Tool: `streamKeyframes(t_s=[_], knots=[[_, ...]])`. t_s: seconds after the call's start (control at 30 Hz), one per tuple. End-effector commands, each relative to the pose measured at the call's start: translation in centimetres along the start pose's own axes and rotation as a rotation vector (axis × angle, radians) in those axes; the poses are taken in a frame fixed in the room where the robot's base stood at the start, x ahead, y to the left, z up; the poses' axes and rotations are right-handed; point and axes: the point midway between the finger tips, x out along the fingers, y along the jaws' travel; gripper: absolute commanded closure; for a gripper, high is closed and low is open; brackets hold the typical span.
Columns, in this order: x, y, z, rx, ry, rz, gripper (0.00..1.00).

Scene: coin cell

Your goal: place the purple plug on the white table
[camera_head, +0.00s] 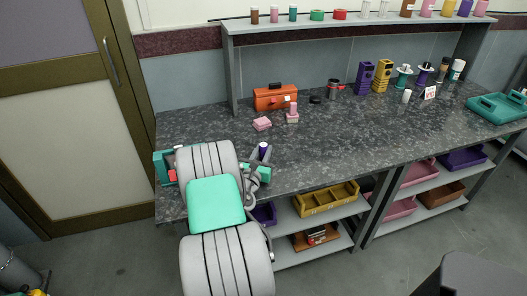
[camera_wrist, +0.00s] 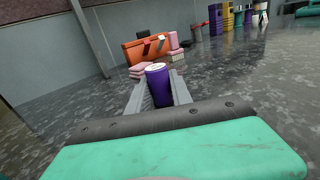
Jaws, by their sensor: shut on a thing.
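The purple plug (camera_wrist: 158,88) is a short upright cylinder with a whitish top. My gripper (camera_wrist: 160,92) is shut on it, with one grey finger on each side, in the wrist view. In the head view the plug (camera_head: 264,149) shows small at my gripper (camera_head: 260,157), near the left front of the bench, partly hidden by my arm. I cannot tell whether its base touches the top. No plainly white table shows; the long bench top (camera_head: 350,135) is dark grey and speckled.
An orange toolbox (camera_head: 275,97), pink blocks (camera_head: 262,124) and a pink-topped piece (camera_head: 292,112) stand behind the plug. Purple (camera_head: 364,78) and yellow (camera_head: 382,76) bins, spools and a teal tray (camera_head: 497,108) stand farther right. The bench's middle is clear.

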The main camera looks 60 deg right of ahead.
Motion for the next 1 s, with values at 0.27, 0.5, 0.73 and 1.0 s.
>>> streamKeyframes(t_s=[0.27, 0.5, 0.73, 1.0], knots=[[0.0, 0.0, -0.1, 0.000, 0.000, 0.000, 0.54], [0.0, 0.0, -0.1, 0.000, 0.000, 0.000, 0.52], [-2.4, 0.2, -0.1, -0.003, 0.003, 0.004, 0.52], [-9.3, 0.2, 0.0, -0.002, 0.001, 0.006, 0.52]])
